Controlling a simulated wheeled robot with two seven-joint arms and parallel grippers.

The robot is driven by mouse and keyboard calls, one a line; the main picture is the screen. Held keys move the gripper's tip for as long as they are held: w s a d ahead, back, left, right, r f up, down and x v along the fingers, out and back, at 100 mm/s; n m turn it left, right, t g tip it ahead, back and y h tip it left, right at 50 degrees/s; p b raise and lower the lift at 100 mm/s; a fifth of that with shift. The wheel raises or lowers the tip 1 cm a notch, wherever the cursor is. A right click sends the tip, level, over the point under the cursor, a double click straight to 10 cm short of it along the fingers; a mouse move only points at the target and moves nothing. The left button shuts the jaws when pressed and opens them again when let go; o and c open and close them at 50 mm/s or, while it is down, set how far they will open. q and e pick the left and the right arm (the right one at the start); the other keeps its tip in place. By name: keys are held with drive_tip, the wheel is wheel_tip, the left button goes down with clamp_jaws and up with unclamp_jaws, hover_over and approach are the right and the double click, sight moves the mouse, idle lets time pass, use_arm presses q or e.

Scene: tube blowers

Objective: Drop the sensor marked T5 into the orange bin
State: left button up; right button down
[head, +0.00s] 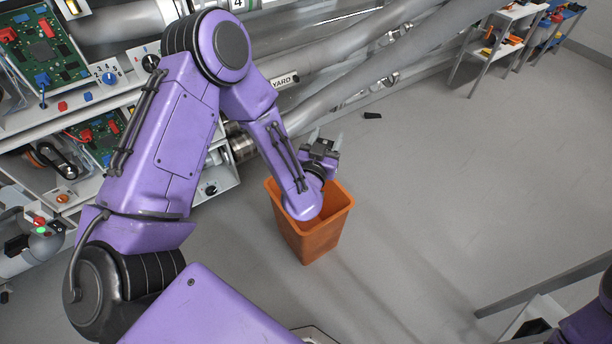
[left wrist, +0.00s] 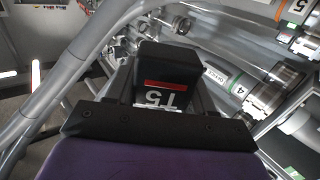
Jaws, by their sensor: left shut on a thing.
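The sensor marked T5 (left wrist: 165,75) is a black block with a red stripe and a white label that reads upside down in the left wrist view. My left gripper (head: 326,141) is shut on it, with a finger on each side of the block. In the head view the gripper is above the far rim of the orange bin (head: 318,238), and the sensor is small and dark between the fingers. The bin stands upright on the floor, and my left forearm covers part of its opening. My right gripper is not in view; only part of my right arm shows at the bottom right.
Large grey pipes (head: 350,55) and panels with green circuit boards (head: 42,50) fill the left and back. A small black object (head: 372,115) lies on the floor beyond the bin. Shelves (head: 500,40) stand at the back right. The floor right of the bin is clear.

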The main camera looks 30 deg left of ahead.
use_arm(q)
drive_tip(key=w+a+f+n+g+y+b, duration=0.1)
drive_tip(key=a+f+b, duration=0.3)
drive_tip(key=f+b, duration=0.4)
drive_tip(key=w+a+f+n+g+y+b, duration=0.1)
drive_tip(key=w+a+f+n+y+b, duration=0.1)
drive_tip(key=f+b, duration=0.7)
drive_tip(key=w+a+f+n+g+y+b, duration=0.1)
drive_tip(key=w+a+f+y+b, duration=0.2)
drive_tip(key=f+b, duration=0.6)
wheel_tip(320, 180, down, 4)
drive_tip(key=w+a, duration=0.1)
drive_tip(key=a, duration=0.1)
drive_tip(key=shift+a+n+y, duration=0.3)
drive_tip(key=shift+a+n, duration=0.1)
drive_tip(key=o, duration=1.1)
